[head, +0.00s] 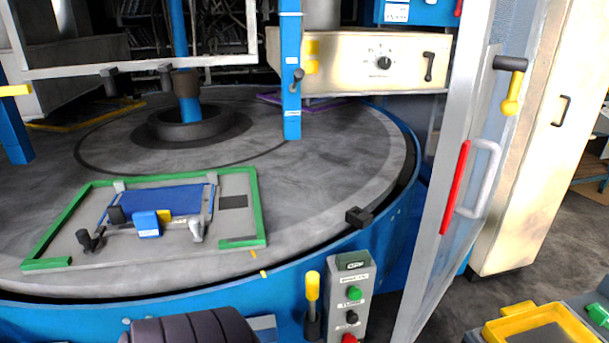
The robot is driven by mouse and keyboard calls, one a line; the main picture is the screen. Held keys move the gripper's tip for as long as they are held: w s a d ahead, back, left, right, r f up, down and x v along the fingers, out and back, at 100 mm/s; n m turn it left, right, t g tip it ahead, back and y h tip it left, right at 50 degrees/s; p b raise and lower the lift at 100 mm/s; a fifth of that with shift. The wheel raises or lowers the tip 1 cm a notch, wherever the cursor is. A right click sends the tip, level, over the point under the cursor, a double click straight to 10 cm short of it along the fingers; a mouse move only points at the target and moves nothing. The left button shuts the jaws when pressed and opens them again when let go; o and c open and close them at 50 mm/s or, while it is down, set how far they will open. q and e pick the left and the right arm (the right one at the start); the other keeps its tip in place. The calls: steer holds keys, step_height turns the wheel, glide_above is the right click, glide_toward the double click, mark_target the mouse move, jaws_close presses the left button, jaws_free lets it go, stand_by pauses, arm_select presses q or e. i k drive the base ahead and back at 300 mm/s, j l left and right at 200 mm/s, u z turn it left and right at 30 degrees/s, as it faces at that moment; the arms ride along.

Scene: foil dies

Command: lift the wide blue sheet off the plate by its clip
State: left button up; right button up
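The wide blue sheet (168,197) lies flat on a grey plate (236,224) with a green edge frame, on the left of the round table in the head view. A clip (147,224) with a blue block sits at the sheet's near edge, with a yellow piece beside it. It covers part of that edge. A grey bar with dark and grey fittings runs along the same edge. The sheet appears to rest on the plate. Neither of my grippers shows in the head view.
The grey round table (330,190) has free room right of the plate. A blue upright post (291,80) stands behind it. A black block (359,217) sits at the table's rim. A control box (351,290) with buttons and a yellow-handled lever (312,287) stand in front.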

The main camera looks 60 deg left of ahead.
mark_target(188, 199)
steer(key=u, duration=2.85)
